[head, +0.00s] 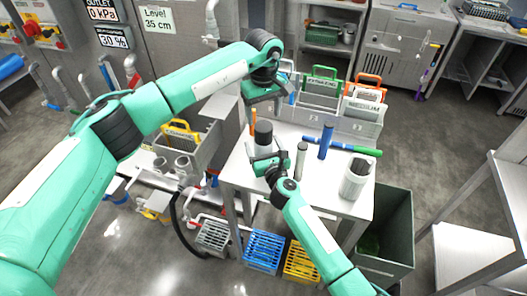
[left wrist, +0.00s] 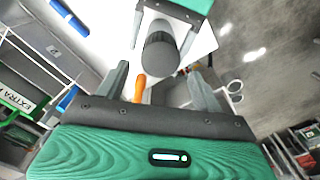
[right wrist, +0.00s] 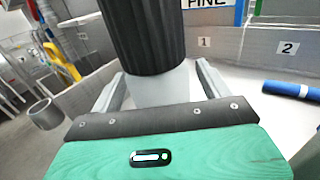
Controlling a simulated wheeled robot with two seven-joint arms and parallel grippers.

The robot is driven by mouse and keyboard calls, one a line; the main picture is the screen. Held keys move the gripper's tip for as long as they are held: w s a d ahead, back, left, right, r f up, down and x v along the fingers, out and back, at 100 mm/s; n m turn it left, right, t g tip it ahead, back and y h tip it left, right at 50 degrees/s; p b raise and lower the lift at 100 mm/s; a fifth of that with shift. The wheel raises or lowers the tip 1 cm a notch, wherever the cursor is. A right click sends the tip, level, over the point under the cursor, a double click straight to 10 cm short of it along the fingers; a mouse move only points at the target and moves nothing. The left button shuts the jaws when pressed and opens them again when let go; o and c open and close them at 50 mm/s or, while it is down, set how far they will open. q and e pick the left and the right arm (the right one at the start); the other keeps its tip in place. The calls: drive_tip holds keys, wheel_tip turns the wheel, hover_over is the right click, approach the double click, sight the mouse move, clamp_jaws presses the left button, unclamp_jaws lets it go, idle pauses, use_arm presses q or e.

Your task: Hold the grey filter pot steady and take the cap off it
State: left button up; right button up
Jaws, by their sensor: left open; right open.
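The grey filter pot (head: 264,149) stands upright on the white table, with its dark cap (head: 263,129) on top. In the right wrist view the ribbed black cap (right wrist: 146,35) sits on the smooth grey pot body (right wrist: 166,84). My right gripper (head: 268,162) is low at the pot, its open fingers on either side of the body; contact cannot be told. My left gripper (head: 262,103) is open above the cap, pointing down. In the left wrist view the cap (left wrist: 160,52) shows beyond and between its fingers, apart from them.
A slim grey cylinder (head: 301,160), a blue upright-handled tool (head: 326,142) and a light canister (head: 354,180) stand to the right on the table. An orange-handled item (head: 252,119) is close behind the pot. Labelled bins (head: 362,108) line the back edge.

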sight(264, 126)
use_arm(q)
drive_tip(key=shift+s, duration=0.1)
use_arm(e)
drive_tip(key=shift+s, duration=0.1)
drive_tip(key=c, duration=0.3)
clamp_jaws()
use_arm(q)
drive_tip(key=m, duration=0.4)
drive_tip(key=shift+m, duration=0.4)
drive_tip(key=m, duration=0.3)
drive_tip(key=shift+m, duration=0.4)
drive_tip(key=shift+f, duration=4)
